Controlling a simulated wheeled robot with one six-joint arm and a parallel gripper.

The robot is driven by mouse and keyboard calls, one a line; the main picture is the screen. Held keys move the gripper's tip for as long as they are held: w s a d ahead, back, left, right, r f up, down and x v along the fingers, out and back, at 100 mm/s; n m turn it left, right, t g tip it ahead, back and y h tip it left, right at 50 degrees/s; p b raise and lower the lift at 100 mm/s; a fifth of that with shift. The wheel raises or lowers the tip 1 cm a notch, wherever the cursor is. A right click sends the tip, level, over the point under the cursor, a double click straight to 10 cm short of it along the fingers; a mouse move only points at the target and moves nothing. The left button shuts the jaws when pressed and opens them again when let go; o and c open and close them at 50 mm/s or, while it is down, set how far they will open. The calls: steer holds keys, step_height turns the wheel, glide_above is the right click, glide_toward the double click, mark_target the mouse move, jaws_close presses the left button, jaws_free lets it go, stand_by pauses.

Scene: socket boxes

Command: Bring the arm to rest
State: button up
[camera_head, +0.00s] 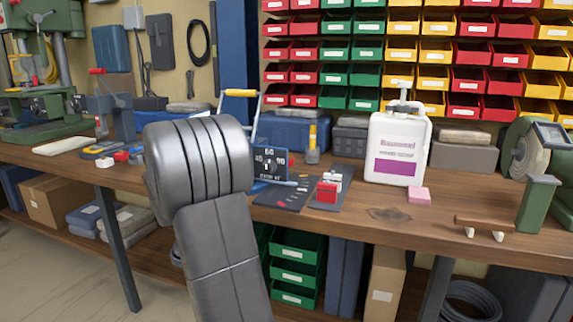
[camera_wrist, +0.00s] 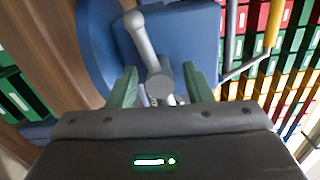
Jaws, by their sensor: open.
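My gripper (camera_wrist: 161,92) shows in the wrist view with its two green fingers apart. A grey lever with a round hub (camera_wrist: 160,84) and a ball end lies in line with the gap between the fingers; I cannot tell whether they touch it. Behind it is the blue body (camera_wrist: 190,35) of a device. In the head view my arm hides the gripper and part of this device; its dark dial panel (camera_head: 270,162) shows just right of my arm.
A wooden bench (camera_head: 400,228) runs across the view. Right of the dial are a dark mat with a red block (camera_head: 327,191), a white jug (camera_head: 396,148), a pink block (camera_head: 419,195) and a green post (camera_head: 537,205). Colored bins (camera_head: 420,50) fill the wall behind.

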steer(key=p+v, duration=0.2)
steer(key=v, duration=1.2)
steer(key=b+x, duration=0.2)
steer(key=x, duration=1.2)
steer(key=shift+w+d+f, duration=0.1)
steer(key=shift+w, duration=0.1)
steer(key=n+p, duration=0.2)
steer(key=shift+s+r+p, duration=0.2)
steer(key=shift+r+p, duration=0.1)
steer(key=shift+r, duration=0.1)
steer(key=n+p, duration=0.3)
steer(key=shift+f+n, duration=0.1)
steer(key=shift+n, duration=0.3)
steer(key=shift+f+n+p, duration=0.15)
steer(key=shift+n+p, duration=0.4)
steer(key=shift+n, duration=0.35)
